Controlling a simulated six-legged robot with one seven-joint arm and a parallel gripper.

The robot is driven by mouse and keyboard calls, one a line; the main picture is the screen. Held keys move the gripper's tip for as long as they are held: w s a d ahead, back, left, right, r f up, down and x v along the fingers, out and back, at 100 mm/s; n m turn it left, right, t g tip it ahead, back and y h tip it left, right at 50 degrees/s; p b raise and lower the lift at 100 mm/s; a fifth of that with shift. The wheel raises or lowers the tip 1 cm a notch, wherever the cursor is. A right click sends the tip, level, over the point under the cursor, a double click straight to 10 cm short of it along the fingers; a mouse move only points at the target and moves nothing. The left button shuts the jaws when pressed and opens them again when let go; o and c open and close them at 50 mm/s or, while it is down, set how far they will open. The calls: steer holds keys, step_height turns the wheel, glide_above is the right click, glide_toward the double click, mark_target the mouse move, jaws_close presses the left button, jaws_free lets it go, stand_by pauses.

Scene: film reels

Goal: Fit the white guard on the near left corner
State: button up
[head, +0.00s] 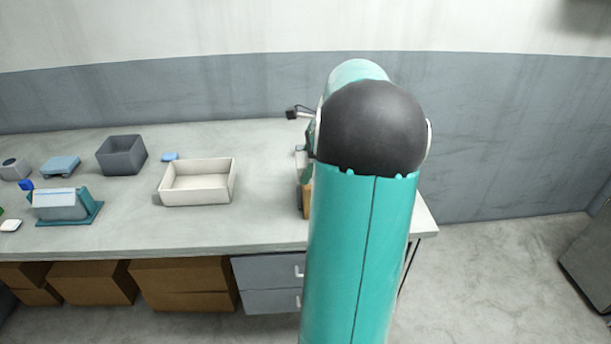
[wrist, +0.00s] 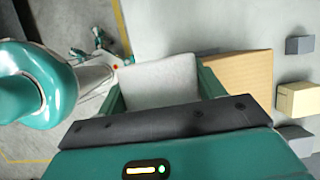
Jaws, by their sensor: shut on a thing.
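My gripper (wrist: 157,84) is shut on a white piece (wrist: 160,72), which looks like the white guard. Its pale flat face fills the room between the two teal fingers, and its far side is hidden. In the wrist view a tan wooden block (wrist: 243,82) lies just right of the right finger. I cannot tell whether the guard touches it. In the head view my arm hides the gripper and most of this block; a tan strip of it (head: 307,201) shows beside the arm. I cannot make out which corner is the near left one.
A cream open tray (head: 198,203) and a dark grey bin (head: 122,163) stand on the table (head: 200,237). Left are a teal stand (head: 98,212) and a small white piece (head: 10,225). In the wrist view, grey cubes (wrist: 299,45) and a tan cube (wrist: 296,101) sit right.

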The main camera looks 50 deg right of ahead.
mark_target(305, 187)
steer(key=shift+w+d+f, duration=0.25)
steer(key=shift+w+f, duration=0.1)
steer(key=shift+f, duration=0.2)
step_height(305, 187, down, 2)
steer(key=shift+d+f, duration=0.1)
steer(key=shift+f, duration=0.5)
steer(key=shift+f, duration=0.65)
steer(key=o, duration=1)
steer(key=shift+f, duration=0.15)
